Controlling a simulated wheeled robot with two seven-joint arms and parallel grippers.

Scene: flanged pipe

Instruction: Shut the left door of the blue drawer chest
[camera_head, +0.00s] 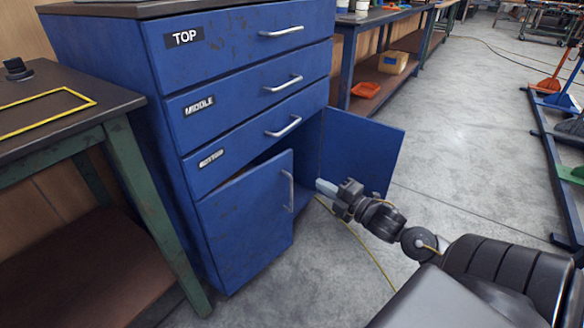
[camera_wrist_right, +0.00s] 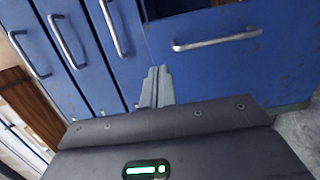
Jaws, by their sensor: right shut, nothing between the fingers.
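The blue drawer chest (camera_head: 160,110) has three closed drawers above a lower cupboard with two doors. Its left door (camera_head: 240,225) stands slightly ajar, with a dark gap along its top edge. A vertical metal handle (camera_head: 288,190) is near its free edge. The right door (camera_head: 365,150) is wide open. My right gripper (camera_head: 324,187) is shut and empty, just right of the left door's handle, in front of the cupboard opening. In the right wrist view its fingertips (camera_wrist_right: 158,80) point at the chest, near the left door (camera_wrist_right: 225,75); I cannot tell whether they touch. My left gripper is out of view.
A green-legged workbench (camera_head: 130,170) stands close on the left, with a yellow frame (camera_head: 45,112) on top. Another bench with an orange tray (camera_head: 365,90) is behind the chest. Concrete floor (camera_head: 450,130) is open to the right.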

